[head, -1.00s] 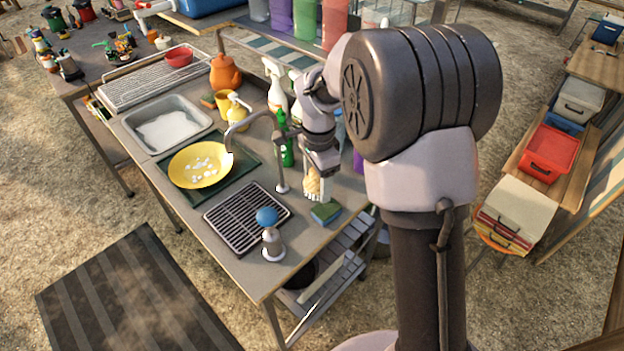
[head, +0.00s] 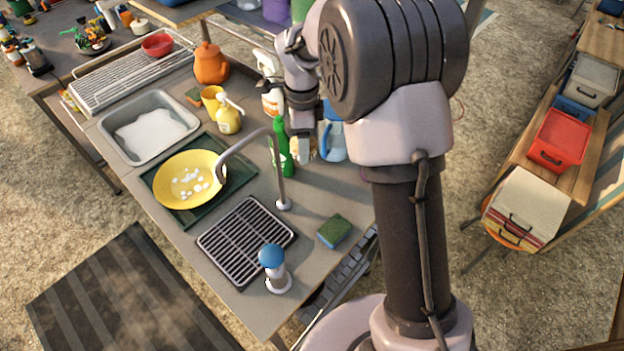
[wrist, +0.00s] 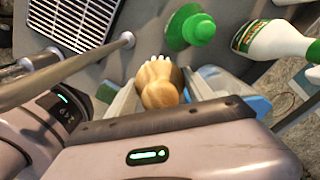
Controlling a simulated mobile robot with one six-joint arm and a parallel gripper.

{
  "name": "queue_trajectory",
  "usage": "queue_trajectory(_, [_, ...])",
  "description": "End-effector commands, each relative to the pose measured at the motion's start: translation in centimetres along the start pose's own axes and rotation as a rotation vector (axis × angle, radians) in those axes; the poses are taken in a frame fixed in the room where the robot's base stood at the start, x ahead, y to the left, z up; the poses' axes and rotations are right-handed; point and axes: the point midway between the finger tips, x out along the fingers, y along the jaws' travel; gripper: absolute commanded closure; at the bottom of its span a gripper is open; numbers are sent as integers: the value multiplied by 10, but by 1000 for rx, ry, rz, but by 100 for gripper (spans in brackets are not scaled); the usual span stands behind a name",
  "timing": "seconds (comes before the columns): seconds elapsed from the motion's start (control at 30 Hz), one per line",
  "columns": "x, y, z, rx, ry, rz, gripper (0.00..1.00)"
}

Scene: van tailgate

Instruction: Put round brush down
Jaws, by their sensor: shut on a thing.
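The round brush (wrist: 160,82), with a pale wooden body, sits between the two fingers of my gripper (wrist: 160,98) in the wrist view. My gripper is shut on it. In the head view my gripper (head: 302,150) hangs over the back right part of the sink counter (head: 225,275), beside a green bottle (head: 282,148). The brush is mostly hidden there by the fingers and bottles, and I cannot tell whether it touches the counter.
A blue-and-clear bottle (head: 333,142) stands close to the right of my gripper. A tap (head: 282,180), a black drain grid (head: 246,240), a blue-topped object (head: 271,262) and a green sponge (head: 334,230) are nearer the front. Counter around the sponge is clear.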

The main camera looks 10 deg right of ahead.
Motion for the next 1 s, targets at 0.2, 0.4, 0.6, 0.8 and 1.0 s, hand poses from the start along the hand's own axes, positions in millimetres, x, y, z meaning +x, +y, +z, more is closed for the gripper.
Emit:
queue_trajectory(0.2, [88, 2, 0, 1, 1, 6, 77])
queue_trajectory(0.4, [122, 1, 0, 0, 0, 2, 77])
queue_trajectory(0.6, [125, 26, -26, 3, 0, 1, 77])
queue_trajectory(0.8, [136, 30, -29, 1, 0, 2, 77])
queue_trajectory(1.0, [135, 29, -28, 0, 0, 2, 77])
